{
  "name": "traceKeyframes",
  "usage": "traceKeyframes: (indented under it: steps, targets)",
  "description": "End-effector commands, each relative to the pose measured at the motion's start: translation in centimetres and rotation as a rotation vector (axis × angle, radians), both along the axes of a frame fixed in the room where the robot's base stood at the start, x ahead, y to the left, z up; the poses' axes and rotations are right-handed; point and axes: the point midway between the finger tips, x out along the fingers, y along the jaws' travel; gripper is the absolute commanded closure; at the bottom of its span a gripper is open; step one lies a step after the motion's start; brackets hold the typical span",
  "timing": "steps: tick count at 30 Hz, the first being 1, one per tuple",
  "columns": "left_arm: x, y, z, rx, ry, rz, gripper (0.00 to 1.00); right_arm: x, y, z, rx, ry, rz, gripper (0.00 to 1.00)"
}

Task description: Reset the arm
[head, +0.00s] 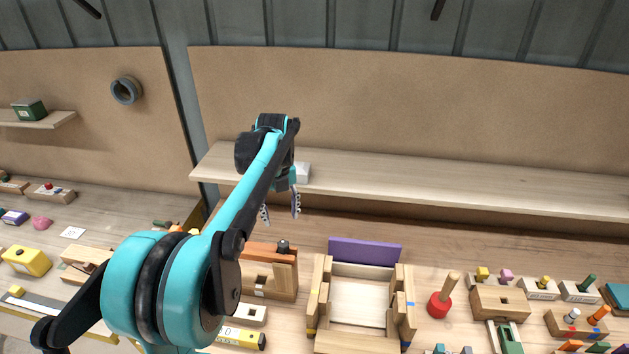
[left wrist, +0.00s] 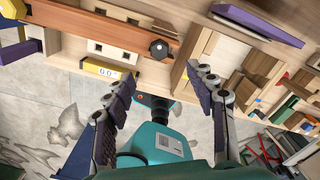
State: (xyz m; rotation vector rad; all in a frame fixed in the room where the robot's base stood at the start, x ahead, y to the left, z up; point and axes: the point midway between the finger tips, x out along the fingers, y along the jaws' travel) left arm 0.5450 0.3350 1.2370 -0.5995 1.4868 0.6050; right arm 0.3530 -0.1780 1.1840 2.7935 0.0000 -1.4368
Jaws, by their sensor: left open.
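My left arm reaches in from the lower left of the head view, raised over the bench. My left gripper (head: 281,207) hangs at its end, above and behind the wooden block with the orange-brown top (head: 270,262). In the left wrist view the left gripper (left wrist: 162,85) has its two fingers spread wide, with nothing between them. The same orange-brown piece (left wrist: 120,28) with a dark knob shows beyond the fingers. My right gripper is in neither view.
A wooden frame fixture (head: 406,300) with a purple panel (head: 364,252) stands mid-bench. A red-based peg (head: 439,305) and several small blocks lie to the right. A wooden shelf (head: 450,184) runs along the wall behind the gripper. A yellow level (head: 240,337) lies in front.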

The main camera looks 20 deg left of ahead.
Motion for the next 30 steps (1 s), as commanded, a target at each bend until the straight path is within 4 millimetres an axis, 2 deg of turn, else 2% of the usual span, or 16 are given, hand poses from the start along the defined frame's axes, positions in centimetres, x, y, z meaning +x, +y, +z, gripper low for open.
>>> traceKeyframes:
  steps: [5,8,11,17,24,30]
  targets:
    - [-0.2,-0.2,-0.1,0.001,-0.006,0.019,0.44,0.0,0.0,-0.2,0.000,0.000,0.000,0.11]
    - [-1.0,-1.3,-0.6,0.007,-0.032,0.118,0.44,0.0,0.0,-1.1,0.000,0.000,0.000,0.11]
    - [-2.7,-3.1,-1.6,0.008,-0.087,0.323,0.44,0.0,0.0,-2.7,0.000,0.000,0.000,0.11]
    - [-7.3,-7.6,-4.9,-0.062,-0.238,0.874,0.44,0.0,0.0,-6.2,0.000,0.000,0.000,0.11]
    - [-13.3,-12.0,-10.9,-0.290,-0.360,1.535,0.44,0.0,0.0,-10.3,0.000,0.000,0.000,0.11]
    - [-17.3,-14.5,-16.3,-0.545,-0.359,1.998,0.44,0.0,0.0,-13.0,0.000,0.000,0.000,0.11]
